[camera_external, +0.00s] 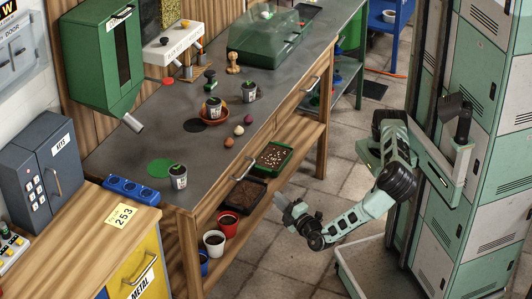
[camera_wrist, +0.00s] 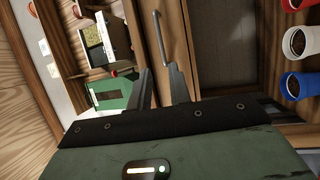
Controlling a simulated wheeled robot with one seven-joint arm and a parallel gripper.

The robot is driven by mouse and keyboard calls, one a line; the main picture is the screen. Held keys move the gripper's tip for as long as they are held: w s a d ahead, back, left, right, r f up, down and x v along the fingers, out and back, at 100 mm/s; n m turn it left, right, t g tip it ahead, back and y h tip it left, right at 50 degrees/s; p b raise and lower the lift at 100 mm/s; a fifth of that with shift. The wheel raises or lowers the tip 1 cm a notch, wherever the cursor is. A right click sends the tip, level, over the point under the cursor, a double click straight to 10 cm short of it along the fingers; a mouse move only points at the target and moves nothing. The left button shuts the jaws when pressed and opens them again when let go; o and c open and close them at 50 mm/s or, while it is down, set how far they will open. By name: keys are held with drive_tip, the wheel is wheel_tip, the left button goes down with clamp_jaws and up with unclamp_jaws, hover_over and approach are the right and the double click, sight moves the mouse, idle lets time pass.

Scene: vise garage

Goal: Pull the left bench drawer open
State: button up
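The wooden bench has two drawer handles on its front. The left drawer's metal handle (camera_external: 252,176) is near the bench's front left corner, and the drawer front looks flush with the bench. In the wrist view the handle (camera_wrist: 165,42) runs up the picture just beyond my fingertips. My gripper (camera_external: 282,203) is in front of the bench, lower right of that handle in the external view. In the wrist view my gripper's two fingers (camera_wrist: 160,72) are apart with nothing between them. The handle appears ahead of the gap; I see no contact.
The right drawer handle (camera_external: 311,86) is farther along the bench. Below are a lower shelf with a dark tray (camera_external: 248,194), a green seed tray (camera_external: 273,157), and red (camera_external: 228,224) and white (camera_external: 214,243) pots. A yellow-fronted cabinet (camera_external: 140,275) stands left. Floor in front is open.

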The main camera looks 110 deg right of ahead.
sight(247, 169)
drive_tip(key=x, duration=1.7)
drive_tip(key=shift+w+d, duration=0.1)
drive_tip(key=shift+w, duration=0.05)
drive_tip(key=shift+c, duration=0.3)
clamp_jaws()
